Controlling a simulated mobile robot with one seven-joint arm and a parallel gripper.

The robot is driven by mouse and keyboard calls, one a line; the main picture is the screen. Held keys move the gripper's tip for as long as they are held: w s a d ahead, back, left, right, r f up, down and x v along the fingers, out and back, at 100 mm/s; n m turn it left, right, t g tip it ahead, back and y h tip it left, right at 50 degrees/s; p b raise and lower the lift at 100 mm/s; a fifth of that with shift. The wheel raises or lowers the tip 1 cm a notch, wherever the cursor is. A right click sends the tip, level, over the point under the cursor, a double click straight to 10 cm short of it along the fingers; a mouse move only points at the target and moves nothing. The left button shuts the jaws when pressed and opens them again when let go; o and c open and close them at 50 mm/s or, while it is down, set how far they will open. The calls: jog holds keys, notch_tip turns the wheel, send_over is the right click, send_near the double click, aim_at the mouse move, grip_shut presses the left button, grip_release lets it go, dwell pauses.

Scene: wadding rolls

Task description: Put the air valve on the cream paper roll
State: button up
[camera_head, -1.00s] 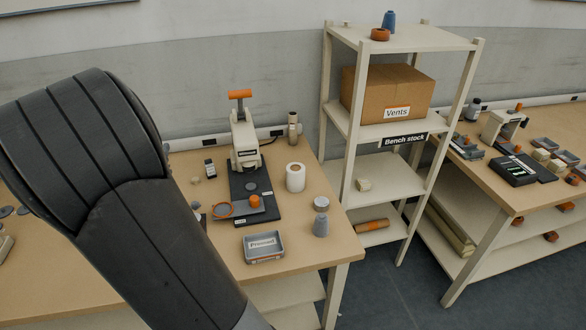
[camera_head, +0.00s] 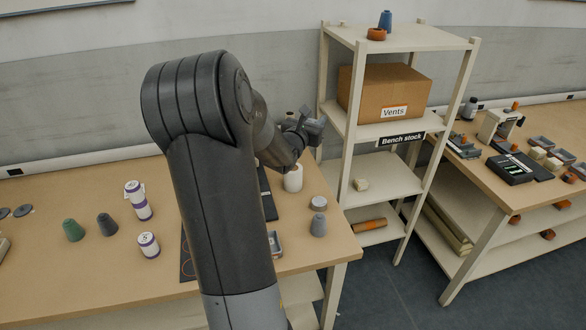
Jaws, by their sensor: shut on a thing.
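The cream paper roll (camera_head: 293,182) stands upright on the bench, just left of the shelf rack, partly hidden by my wrist. My gripper (camera_head: 308,128) appears above and behind the roll in the picture, apart from the roll's visible part. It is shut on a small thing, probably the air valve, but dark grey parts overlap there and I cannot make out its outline.
A round tin (camera_head: 318,203) and a grey spool (camera_head: 318,226) stand close right of the roll. My arm hides most of the press behind it. Purple-banded rolls (camera_head: 148,245) and green (camera_head: 73,230) and dark cones stand left. The shelf rack (camera_head: 345,150) is close on the right.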

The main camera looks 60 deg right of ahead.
jog(key=s+d+g, duration=0.1)
jog(key=s+d, duration=0.1)
jog(key=s, duration=0.3)
send_over(295, 165)
jog(key=shift+m, duration=0.3)
notch_tip(295, 165, down, 12)
jog(key=shift+d+r, duration=0.1)
jog(key=shift+d, duration=0.05)
jog(key=shift+f, duration=2.1)
jog(key=shift+f, duration=0.2)
jog(key=o, duration=1)
jog(key=shift+o, duration=0.2)
